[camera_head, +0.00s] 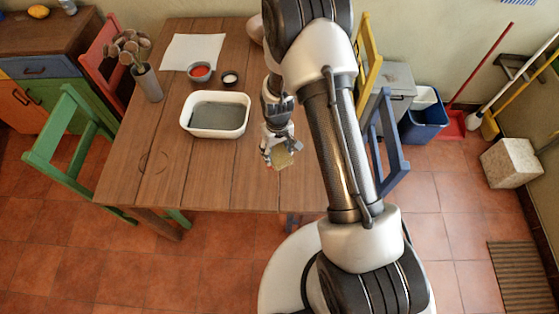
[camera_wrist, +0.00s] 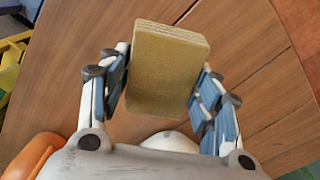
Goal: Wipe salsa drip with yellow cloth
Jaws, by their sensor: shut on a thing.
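My gripper (camera_head: 279,150) is shut on the yellow cloth (camera_head: 282,159), over the right part of the wooden table (camera_head: 215,185). In the wrist view the cloth (camera_wrist: 165,70) looks like a stiff, tan-yellow rectangular block between the two fingers (camera_wrist: 160,92). I cannot tell whether it touches the tabletop. A small grey bowl of red salsa (camera_head: 201,71) stands toward the back of the table. I cannot make out a salsa drip on the table; the cloth, gripper and arm hide part of the wood.
A white tub (camera_head: 246,116) with grey contents stands left of my gripper. The table's front left is clear. Chairs surround the table.

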